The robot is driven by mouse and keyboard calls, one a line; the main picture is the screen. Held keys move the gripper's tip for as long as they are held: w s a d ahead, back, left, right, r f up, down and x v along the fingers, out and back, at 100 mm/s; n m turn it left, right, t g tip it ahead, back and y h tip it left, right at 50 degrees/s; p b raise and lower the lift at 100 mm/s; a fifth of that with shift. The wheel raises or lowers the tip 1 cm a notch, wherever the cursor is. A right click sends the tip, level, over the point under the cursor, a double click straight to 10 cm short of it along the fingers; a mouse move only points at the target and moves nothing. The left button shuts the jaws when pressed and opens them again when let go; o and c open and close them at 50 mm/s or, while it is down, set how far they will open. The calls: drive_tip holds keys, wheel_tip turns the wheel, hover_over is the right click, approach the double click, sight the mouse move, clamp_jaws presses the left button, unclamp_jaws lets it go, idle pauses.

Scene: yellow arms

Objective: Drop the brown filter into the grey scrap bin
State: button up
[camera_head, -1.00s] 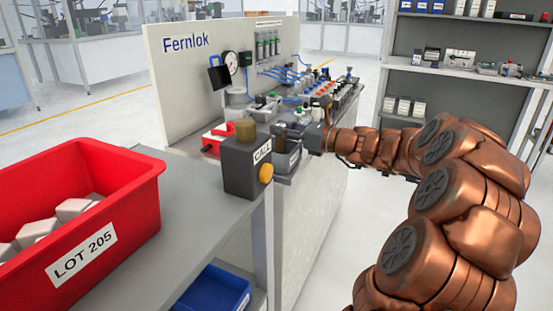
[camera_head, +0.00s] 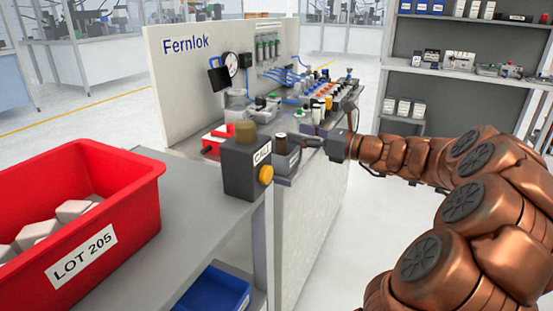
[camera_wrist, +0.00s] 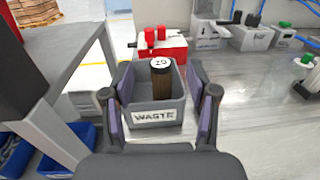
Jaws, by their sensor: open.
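The brown filter (camera_wrist: 162,82) has a pale top marked with dark characters. In the wrist view it stands roughly upright inside the grey bin (camera_wrist: 153,117) labelled WASTE, its top above the rim. In the head view the bin (camera_head: 290,161) is at the bench's near end, partly behind the CALL box, with the filter's dark top (camera_head: 281,139) showing. My gripper (camera_head: 308,143) is just right of the bin. In the wrist view its two purple-padded fingers (camera_wrist: 160,70) are spread wide, apart from the filter. The fingertips' exact height over the rim is unclear.
The CALL box (camera_head: 248,168) with a yellow button stands close beside the bin. A red tub (camera_head: 80,215) of pale blocks is on the grey table. A red block fixture (camera_wrist: 160,46) is behind the bin. Bench space right of the bin (camera_wrist: 240,115) is clear.

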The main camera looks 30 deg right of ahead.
drive_tip(key=v, duration=0.6)
drive_tip(key=shift+s, duration=0.2)
drive_tip(key=shift+d, duration=0.15)
